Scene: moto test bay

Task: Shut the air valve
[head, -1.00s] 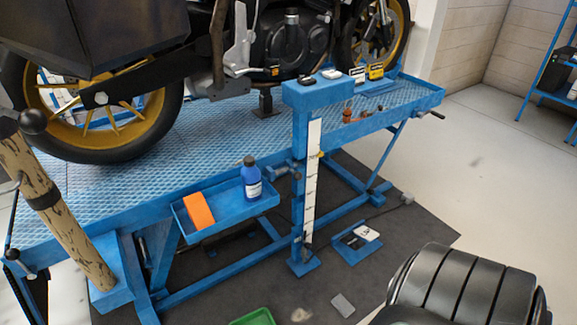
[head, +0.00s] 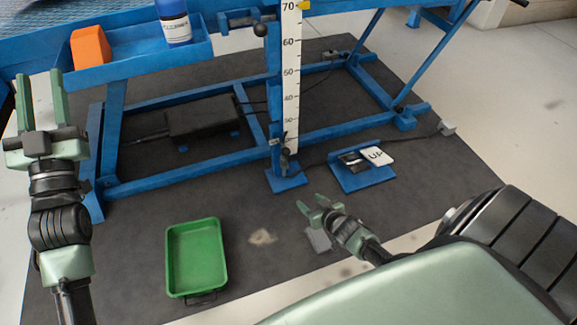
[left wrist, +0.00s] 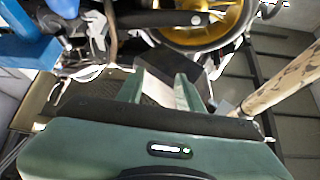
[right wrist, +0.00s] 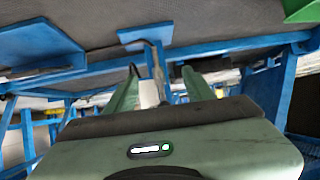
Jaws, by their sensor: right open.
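A small dark fitting with a lever, which looks like the air valve (head: 286,155), sits low on the blue post (head: 274,80) just above its foot plate. A thin dark hose runs from near it to the right. My right gripper (head: 311,202) is open and empty, in front of and a little right of the post's foot. In the right wrist view the post's lower end shows between and beyond the open fingers (right wrist: 160,74); the lever's exact angle is not clear.
A blue tray (head: 140,62) with an orange block (head: 90,46) and a blue bottle (head: 174,20) hangs at the upper left. A green tray (head: 172,262) lies on the dark mat. An UP pedal (head: 376,155) stands right of the post. Blue frame bars cross behind.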

